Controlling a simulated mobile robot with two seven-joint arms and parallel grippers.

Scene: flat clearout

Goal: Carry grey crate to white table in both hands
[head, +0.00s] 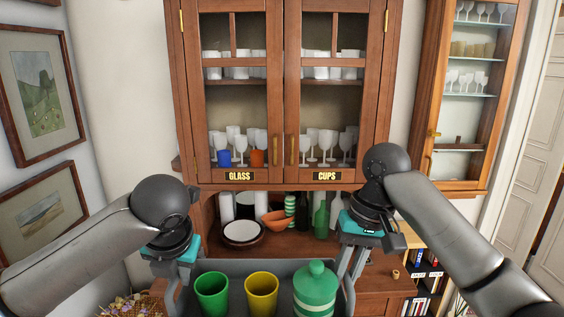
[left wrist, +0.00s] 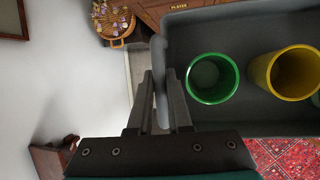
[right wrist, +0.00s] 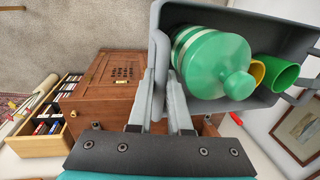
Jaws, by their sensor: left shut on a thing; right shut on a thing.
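The grey crate (head: 285,268) is at the bottom of the head view, in front of the cabinet. It holds a green cup (head: 212,294), a yellow cup (head: 261,293) and a green lidded jar (head: 315,291) with pale stripes. My left gripper (head: 172,284) is shut on the crate's left wall, which also shows in the left wrist view (left wrist: 162,60). My right gripper (head: 350,268) is shut on its right wall; the right wrist view shows that wall between the fingers (right wrist: 159,98). The crate's near side is cut off in the head view. No white table is in view.
A wooden cabinet (head: 285,100) with glass doors labelled GLASS and CUPS stands ahead. Plates (head: 242,232), an orange bowl (head: 277,220) and bottles stand on its lower shelf. A wicker basket (left wrist: 112,22) lies left, an open box of books (right wrist: 48,120) right. A red patterned rug (left wrist: 285,157) shows below.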

